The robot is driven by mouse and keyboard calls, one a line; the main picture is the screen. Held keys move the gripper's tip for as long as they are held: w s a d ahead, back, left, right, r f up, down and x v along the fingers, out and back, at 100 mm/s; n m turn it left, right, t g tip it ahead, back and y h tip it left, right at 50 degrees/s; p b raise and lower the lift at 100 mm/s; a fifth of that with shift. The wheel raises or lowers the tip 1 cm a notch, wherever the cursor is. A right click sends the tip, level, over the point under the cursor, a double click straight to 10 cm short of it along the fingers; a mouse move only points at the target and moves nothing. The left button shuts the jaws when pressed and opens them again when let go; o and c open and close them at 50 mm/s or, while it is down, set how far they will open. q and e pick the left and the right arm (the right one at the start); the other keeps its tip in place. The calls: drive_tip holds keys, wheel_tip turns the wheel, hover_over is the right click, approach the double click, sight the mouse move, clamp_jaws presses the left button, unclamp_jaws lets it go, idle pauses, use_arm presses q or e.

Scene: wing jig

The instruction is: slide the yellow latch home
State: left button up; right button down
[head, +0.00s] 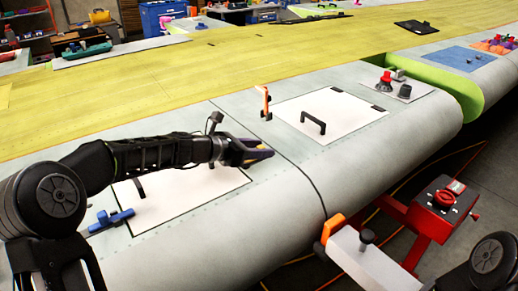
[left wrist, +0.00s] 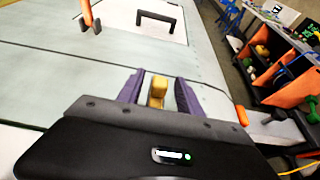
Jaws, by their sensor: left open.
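The yellow latch (left wrist: 157,92) shows in the left wrist view as a small stepped block between my left gripper's two purple fingers (left wrist: 158,77). The fingers stand apart on either side of it, with what looks like a gap on each side. In the head view my left gripper (head: 259,153) is low over the grey wing skin, at the right edge of the near white panel (head: 195,197). There the gripper hides most or all of the latch. How far the latch has slid cannot be told. My right gripper is not in view.
A blue latch (head: 111,220) sits at the near panel's left side. An upright orange latch (head: 266,103) stands beside the far white panel (head: 330,115) with its black handle (head: 313,123). An orange-tipped white arm (head: 370,262) and red stand (head: 440,215) are at the lower right.

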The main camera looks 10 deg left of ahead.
use_arm(q)
drive_tip(key=shift+c, duration=0.4)
clamp_jaws()
idle(0.9)
